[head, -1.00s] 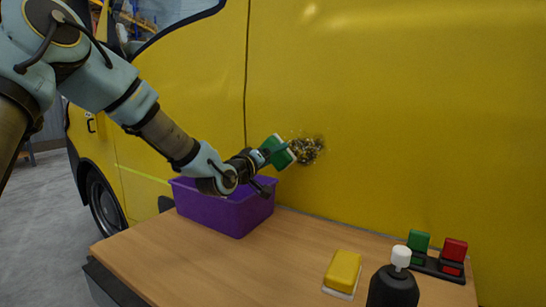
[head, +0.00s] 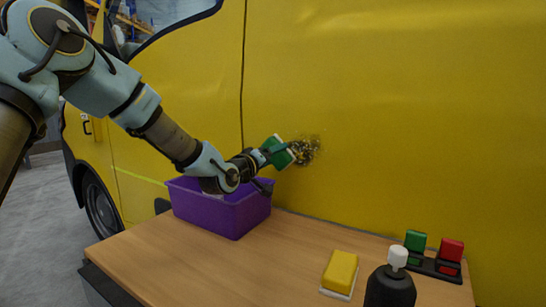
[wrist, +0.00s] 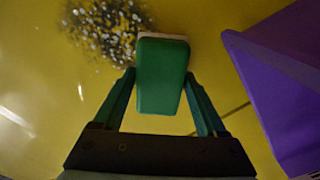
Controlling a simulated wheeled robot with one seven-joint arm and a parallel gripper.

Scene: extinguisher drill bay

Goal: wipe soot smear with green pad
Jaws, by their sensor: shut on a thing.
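The soot smear (head: 306,149) is a dark speckled patch on the yellow van panel; it also shows at the upper left of the wrist view (wrist: 103,28). My gripper (head: 268,155) is shut on the green pad (head: 279,151), which has a pale face toward the panel. In the wrist view the green pad (wrist: 161,78) sits between the two fingers, with its pale edge beside the smear. The pad overlaps the smear's left edge in the head view. I cannot tell whether its face touches the panel.
A purple bin (head: 222,211) stands below my gripper on the wooden table (head: 200,262). A yellow pad (head: 341,272), a dark bottle with a white cap (head: 391,287), and a holder with a green block (head: 415,241) and a red block (head: 450,250) stand to the right.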

